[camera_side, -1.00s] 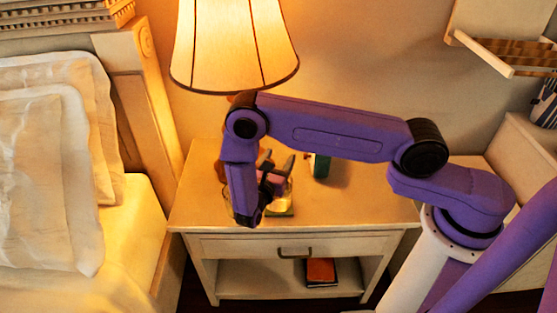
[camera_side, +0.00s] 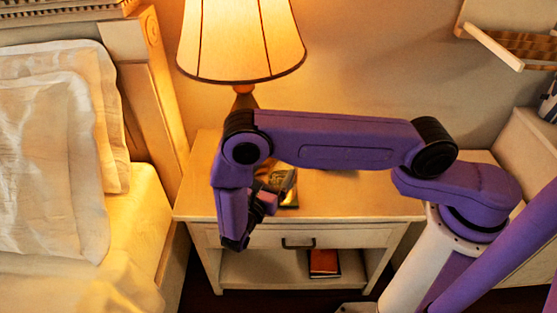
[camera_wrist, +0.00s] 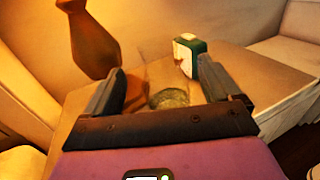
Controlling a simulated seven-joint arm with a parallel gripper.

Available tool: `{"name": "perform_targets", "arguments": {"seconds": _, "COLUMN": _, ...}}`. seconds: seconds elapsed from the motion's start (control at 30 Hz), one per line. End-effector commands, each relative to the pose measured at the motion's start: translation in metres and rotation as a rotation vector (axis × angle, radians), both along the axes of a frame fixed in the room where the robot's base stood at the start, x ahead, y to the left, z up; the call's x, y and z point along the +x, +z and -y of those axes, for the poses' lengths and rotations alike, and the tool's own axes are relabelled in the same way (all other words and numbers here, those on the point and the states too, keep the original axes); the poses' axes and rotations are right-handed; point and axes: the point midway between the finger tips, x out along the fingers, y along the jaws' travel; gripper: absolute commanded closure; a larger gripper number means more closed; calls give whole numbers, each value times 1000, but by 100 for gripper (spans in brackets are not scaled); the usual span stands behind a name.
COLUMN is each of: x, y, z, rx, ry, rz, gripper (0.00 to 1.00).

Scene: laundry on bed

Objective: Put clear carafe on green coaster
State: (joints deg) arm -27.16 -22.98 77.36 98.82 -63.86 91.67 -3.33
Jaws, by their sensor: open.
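The clear carafe (camera_side: 284,179) stands on the nightstand, partly hidden behind my gripper. It appears to be upright on the green coaster (camera_side: 291,203), of which only a small part shows. In the wrist view a faint see-through outline and a round greenish base lie between and beyond my fingers; carafe and coaster are hard to tell apart there. My gripper (camera_wrist: 160,70) is open, with its fingers spread wide and nothing held between them. In the side view my gripper (camera_side: 268,197) is at the left front of the carafe; I cannot tell whether they touch.
The lamp (camera_side: 240,45) stands at the back left of the nightstand (camera_side: 350,205). A green and white box (camera_wrist: 188,56) stands behind the carafe. The bed (camera_side: 60,200) is at the left. A red book (camera_side: 323,262) lies on the lower shelf. The nightstand's right side is clear.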

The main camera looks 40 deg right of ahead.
Motion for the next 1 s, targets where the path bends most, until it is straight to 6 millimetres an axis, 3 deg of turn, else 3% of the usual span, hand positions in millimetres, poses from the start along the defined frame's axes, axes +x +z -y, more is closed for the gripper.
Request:
{"name": "perform_targets", "arguments": {"seconds": 0.2, "x": -10, "y": 0, "z": -23, "rx": -1, "ry": 1, "rz": 0, "gripper": 10}}
{"name": "perform_targets", "arguments": {"seconds": 0.53, "x": -12, "y": 5, "z": -26, "rx": 20, "ry": -12, "rz": 3, "gripper": 10}}
{"name": "perform_targets", "arguments": {"seconds": 0.77, "x": -18, "y": 43, "z": -14, "rx": 221, "ry": -116, "rz": 32, "gripper": 10}}
{"name": "perform_targets", "arguments": {"seconds": 1.0, "x": -48, "y": 87, "z": 10, "rx": 520, "ry": -254, "rz": 60, "gripper": 10}}
